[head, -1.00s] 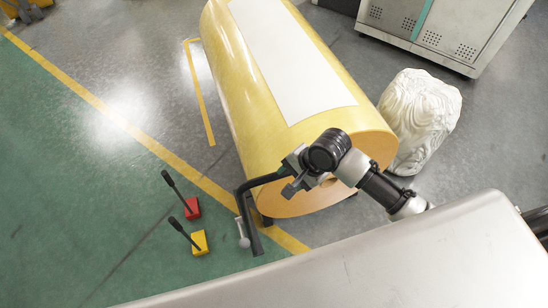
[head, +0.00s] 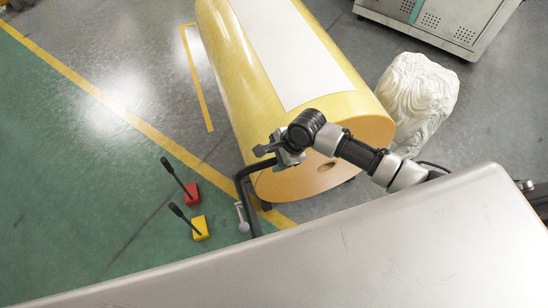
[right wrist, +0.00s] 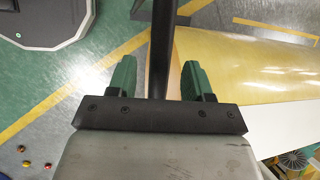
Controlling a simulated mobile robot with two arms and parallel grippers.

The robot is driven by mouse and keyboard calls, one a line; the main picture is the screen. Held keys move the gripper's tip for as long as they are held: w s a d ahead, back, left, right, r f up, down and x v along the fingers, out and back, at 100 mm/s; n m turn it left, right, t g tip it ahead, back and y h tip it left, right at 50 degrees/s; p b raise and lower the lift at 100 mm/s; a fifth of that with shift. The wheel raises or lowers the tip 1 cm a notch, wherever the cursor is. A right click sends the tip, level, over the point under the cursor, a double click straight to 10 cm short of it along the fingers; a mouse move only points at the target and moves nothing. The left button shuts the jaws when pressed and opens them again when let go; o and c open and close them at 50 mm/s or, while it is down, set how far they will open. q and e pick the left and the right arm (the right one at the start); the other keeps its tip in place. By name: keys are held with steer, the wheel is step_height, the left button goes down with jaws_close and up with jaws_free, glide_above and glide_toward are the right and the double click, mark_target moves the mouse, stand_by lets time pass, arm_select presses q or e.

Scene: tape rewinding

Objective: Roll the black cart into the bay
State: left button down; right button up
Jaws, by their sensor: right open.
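The black cart is mostly hidden under a large yellow roll (head: 232,85) with a white sheet; its bent black handle (head: 239,190) stands out at the roll's near end. My right gripper (head: 270,151) is at the upper end of this handle. In the right wrist view, its green fingers (right wrist: 160,80) are apart, with the black handle bar (right wrist: 162,40) between them; contact cannot be told. A yellow floor marking (head: 197,80) lies left of the roll; whether it bounds the bay is unclear. My left gripper does not show.
A red lever box (head: 192,191) and a yellow lever box (head: 200,230) stand on the green floor left of the handle. A crumpled white bundle (head: 418,100) stands right of the roll. A grey cabinet (head: 440,25) is behind. Floor at left is clear.

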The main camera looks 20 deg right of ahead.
steer(key=shift+w+a+f, duration=0.15)
steer(key=shift+a+f, duration=0.15)
steer(key=shift+f, duration=0.35)
jaws_close()
